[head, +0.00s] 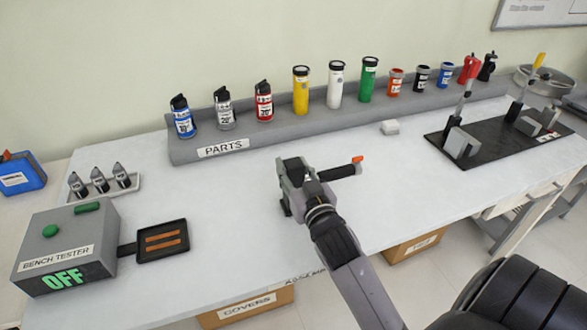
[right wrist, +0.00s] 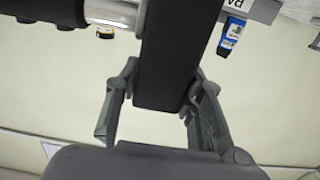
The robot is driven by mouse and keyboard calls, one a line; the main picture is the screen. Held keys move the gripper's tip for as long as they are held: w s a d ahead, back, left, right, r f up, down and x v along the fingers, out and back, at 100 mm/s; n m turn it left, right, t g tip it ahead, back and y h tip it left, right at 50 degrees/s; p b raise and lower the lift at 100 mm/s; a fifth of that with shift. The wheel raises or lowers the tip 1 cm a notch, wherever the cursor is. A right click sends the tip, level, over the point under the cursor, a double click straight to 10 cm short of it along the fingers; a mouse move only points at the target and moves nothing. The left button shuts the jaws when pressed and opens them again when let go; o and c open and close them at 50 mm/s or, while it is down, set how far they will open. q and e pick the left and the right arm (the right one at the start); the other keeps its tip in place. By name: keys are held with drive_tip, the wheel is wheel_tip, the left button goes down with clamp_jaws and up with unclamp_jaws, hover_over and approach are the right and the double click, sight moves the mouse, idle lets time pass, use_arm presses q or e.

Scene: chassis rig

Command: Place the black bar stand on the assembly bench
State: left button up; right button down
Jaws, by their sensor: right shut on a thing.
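My right gripper (head: 292,187) is over the middle of the pale assembly bench (head: 225,222). It is shut on a black bar (head: 340,172), which I take to be the black bar stand. The bar sticks out to the right and has an orange tip. In the right wrist view the dark bar (right wrist: 166,62) runs from the top edge down between the two fingers, with one finger on each side. My gripper and arm hide part of it. I cannot tell whether it touches the bench top. My left gripper is not in view.
A grey PARTS rack (head: 285,125) with several bottles lines the back. The bench tester (head: 68,245) and a small black tray (head: 162,241) stand at the left. A black mat (head: 480,140) with upright tools lies at the right. The bench around my gripper is clear.

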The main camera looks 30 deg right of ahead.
drive_tip(key=c, duration=1.1)
unclamp_jaws()
drive_tip(key=shift+f, duration=0.1)
drive_tip(key=shift+o, duration=0.2)
drive_tip(key=shift+r, duration=0.2)
drive_tip(key=shift+s+a+f, duration=0.1)
drive_tip(key=shift+s+f, duration=0.1)
drive_tip(key=shift+s, duration=0.15)
drive_tip(key=b+v, duration=0.1)
drive_tip(key=v, duration=1)
drive_tip(key=shift+s, duration=0.2)
drive_tip(key=shift+r, duration=0.1)
